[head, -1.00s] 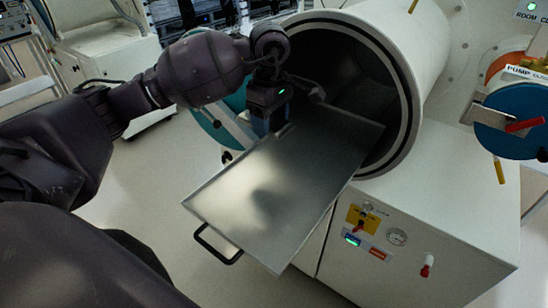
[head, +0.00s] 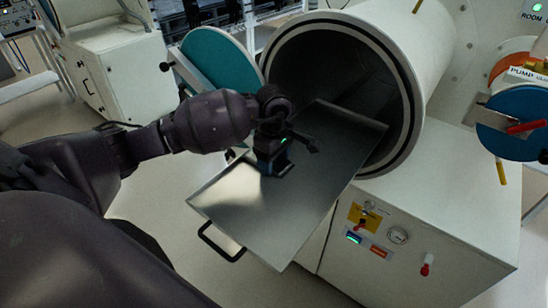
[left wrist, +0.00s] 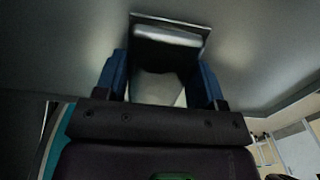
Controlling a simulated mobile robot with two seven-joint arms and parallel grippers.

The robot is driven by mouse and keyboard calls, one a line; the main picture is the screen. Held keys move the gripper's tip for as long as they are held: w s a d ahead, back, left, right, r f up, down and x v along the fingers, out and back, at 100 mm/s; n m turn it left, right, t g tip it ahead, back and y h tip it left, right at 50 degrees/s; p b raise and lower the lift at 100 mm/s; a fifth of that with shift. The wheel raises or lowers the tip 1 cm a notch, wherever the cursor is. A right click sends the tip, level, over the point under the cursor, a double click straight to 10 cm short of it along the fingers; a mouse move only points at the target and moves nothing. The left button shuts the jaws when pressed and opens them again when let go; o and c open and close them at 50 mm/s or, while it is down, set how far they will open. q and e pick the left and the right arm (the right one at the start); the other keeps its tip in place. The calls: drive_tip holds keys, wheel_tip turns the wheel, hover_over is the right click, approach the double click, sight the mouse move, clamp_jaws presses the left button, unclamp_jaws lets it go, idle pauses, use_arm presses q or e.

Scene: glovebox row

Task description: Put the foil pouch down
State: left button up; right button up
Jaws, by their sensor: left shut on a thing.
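My left gripper (head: 274,166) is over the metal tray (head: 235,215) that sticks out of the round chamber. In the left wrist view its blue fingers (left wrist: 161,78) are shut on the silvery foil pouch (left wrist: 158,88), one finger on each side. The pouch's far end is close to the tray surface; I cannot tell whether it touches. In the head view the pouch is hidden by the gripper. My right gripper is not in view.
The open chamber mouth (head: 410,110) stands behind the tray, with its teal door (head: 217,62) swung out to the left. A black handle (head: 215,243) is on the tray's front edge. A blue disc (head: 515,110) is at the right. The tray's front half is bare.

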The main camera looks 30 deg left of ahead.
use_arm(q)
drive_tip(key=o, duration=0.5)
drive_tip(key=shift+f, duration=0.15)
drive_tip(key=o, duration=0.5)
drive_tip(key=shift+w+r, duration=0.1)
drive_tip(key=shift+r, duration=0.3)
wheel_tip(320, 180, up, 12)
drive_tip(key=shift+f+b, duration=0.15)
drive_tip(key=shift+b, duration=0.7)
